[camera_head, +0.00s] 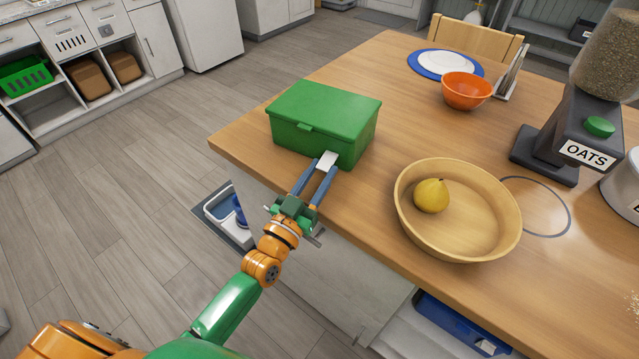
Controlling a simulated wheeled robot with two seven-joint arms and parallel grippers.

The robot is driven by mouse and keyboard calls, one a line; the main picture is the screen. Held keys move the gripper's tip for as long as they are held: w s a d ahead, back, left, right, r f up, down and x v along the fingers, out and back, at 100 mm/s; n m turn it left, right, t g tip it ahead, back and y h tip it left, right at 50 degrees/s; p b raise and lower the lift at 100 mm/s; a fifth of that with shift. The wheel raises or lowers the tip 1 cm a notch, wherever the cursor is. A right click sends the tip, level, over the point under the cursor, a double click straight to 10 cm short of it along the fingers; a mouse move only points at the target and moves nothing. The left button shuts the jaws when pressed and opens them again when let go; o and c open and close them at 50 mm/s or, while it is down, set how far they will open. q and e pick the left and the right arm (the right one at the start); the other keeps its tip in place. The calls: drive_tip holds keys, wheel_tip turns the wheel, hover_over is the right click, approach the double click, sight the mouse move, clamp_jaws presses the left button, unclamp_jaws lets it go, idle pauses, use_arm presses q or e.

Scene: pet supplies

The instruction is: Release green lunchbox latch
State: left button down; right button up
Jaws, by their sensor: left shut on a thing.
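The green lunchbox (325,110) stands on the wooden table near its left corner, with its lid down. My left gripper (326,163) is at the lower right of the box's front face. Its two blue-grey fingers are on either side of a small white tab (327,158) and are shut on it. I cannot tell from this view how the white tab joins the box. My right gripper is not in view.
An orange bowl (466,92), a blue-rimmed plate (418,72) and an oats dispenser (545,158) are farther back. Bare tabletop lies between box and bowls.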

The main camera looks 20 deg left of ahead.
use_arm(q)
drive_tip(key=c, duration=0.5)
unclamp_jaws()
drive_tip(key=v, duration=0.7)
